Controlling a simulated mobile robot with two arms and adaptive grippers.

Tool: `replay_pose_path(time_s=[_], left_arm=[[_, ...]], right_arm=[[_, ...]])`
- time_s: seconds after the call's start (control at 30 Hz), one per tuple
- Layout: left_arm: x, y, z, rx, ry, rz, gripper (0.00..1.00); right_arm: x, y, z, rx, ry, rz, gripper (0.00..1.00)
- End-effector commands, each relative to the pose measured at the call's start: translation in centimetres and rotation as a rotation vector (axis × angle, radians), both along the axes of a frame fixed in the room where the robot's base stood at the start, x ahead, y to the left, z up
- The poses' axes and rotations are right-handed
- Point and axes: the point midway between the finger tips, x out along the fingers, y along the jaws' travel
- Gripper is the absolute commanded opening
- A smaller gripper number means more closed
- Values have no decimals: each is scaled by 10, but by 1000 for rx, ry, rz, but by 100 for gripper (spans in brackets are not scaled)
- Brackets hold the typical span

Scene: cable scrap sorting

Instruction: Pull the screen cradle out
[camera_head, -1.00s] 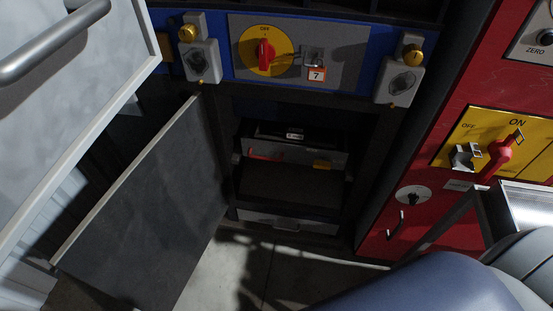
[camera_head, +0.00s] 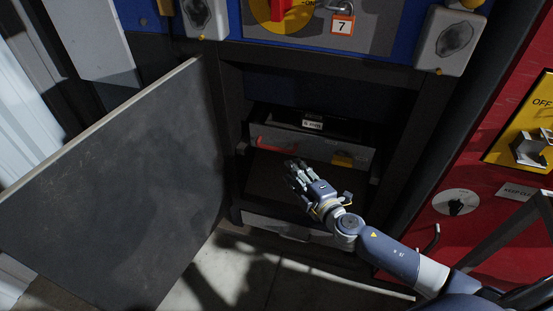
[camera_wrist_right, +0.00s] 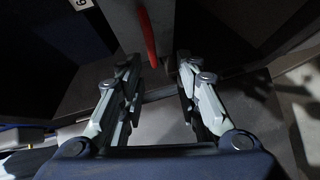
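The screen cradle (camera_head: 318,148) looks to be the grey-fronted unit inside the open cabinet bay, though I cannot be sure. Its front carries a red handle (camera_head: 275,146) at the left and a yellow piece (camera_head: 341,161) at the right. My right gripper (camera_head: 293,170) is in front of the bay, just below and right of the red handle. In the right wrist view my right gripper (camera_wrist_right: 158,72) is open, with its two fingers apart and nothing between the tips. The red handle (camera_wrist_right: 148,38) stands ahead of the gap, nearer the left finger. My left gripper is not in view.
The cabinet's dark door (camera_head: 120,190) hangs open at the left. A pale drawer front (camera_head: 275,227) lies below the bay. A red cabinet (camera_head: 470,170) stands close at the right. Free floor (camera_head: 235,265) shows in front.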

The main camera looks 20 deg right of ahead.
Motion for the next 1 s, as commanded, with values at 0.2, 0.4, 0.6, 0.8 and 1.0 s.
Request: replay_pose_path(time_s=[0.2,0.4,0.6,0.8,1.0], left_arm=[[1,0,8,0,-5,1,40],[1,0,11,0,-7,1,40],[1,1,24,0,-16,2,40],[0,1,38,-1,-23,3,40],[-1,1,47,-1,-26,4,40]], right_arm=[[8,8,11,-16,-36,21,32],[34,12,8,-14,-35,19,32],[67,20,2,-15,-35,19,32],[93,24,-3,-14,-33,18,32],[104,27,-4,-14,-32,20,32]])
